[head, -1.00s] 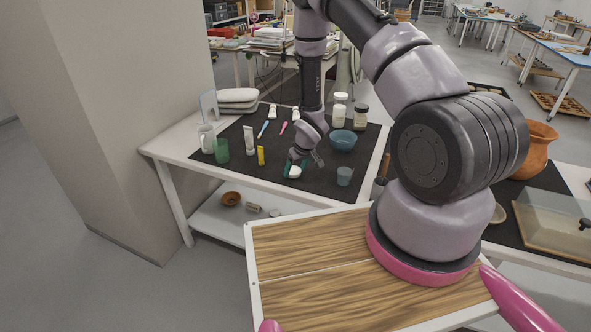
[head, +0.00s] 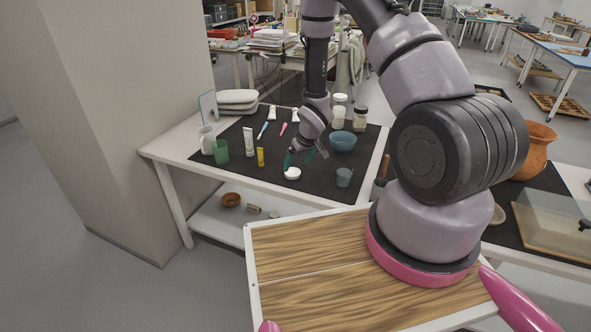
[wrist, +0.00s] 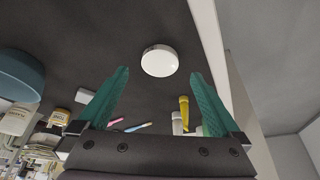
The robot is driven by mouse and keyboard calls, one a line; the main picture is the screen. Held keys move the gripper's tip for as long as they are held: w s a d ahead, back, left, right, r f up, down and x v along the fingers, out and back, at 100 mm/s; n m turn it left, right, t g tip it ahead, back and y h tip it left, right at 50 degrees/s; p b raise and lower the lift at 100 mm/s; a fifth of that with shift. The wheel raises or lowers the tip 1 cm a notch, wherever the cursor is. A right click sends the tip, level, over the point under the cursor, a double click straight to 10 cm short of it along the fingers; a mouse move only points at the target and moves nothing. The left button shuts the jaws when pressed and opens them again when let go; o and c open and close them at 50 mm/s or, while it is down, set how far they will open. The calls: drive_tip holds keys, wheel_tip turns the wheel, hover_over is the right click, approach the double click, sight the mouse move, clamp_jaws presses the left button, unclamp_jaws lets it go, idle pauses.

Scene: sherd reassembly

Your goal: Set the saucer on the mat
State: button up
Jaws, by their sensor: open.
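A small white round piece (head: 292,173) lies flat on the dark mat (head: 225,172), near its front edge. It looks like a shallow saucer or a lid; I cannot tell which. It also shows in the wrist view (wrist: 159,60), lying beyond and between the fingertips, touching neither. My gripper (head: 306,156) is open and empty, just above and behind the white piece. Its green fingers (wrist: 158,82) are spread wide in the wrist view. A brown round dish (head: 231,199) sits on the shelf under the table.
A blue bowl (head: 343,141) and a blue-grey cup (head: 344,177) stand right of my gripper. A yellow tube (head: 260,157), a white tube (head: 249,141) and a green cup (head: 221,152) stand at left. Jars stand behind. The front mat strip beside the white piece is clear.

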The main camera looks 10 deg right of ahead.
drive_tip(key=s+d+r+m+t+h, duration=0.1)
drive_tip(key=s+d+r+m, duration=0.15)
drive_tip(key=r, duration=1.35)
drive_tip(key=s+d+r+m, duration=0.2)
drive_tip(key=s+d+r, duration=0.15)
drive_tip(key=r, duration=1.15)
drive_tip(key=s+a+r+m+t+y, duration=0.1)
drive_tip(key=s+r+m, duration=0.2)
drive_tip(key=s+r, duration=1.6)
drive_tip(key=shift+s+a+m+t+y, duration=0.25)
drive_tip(key=shift+s+m+t+y, duration=0.1)
drive_tip(key=shift+s, duration=0.65)
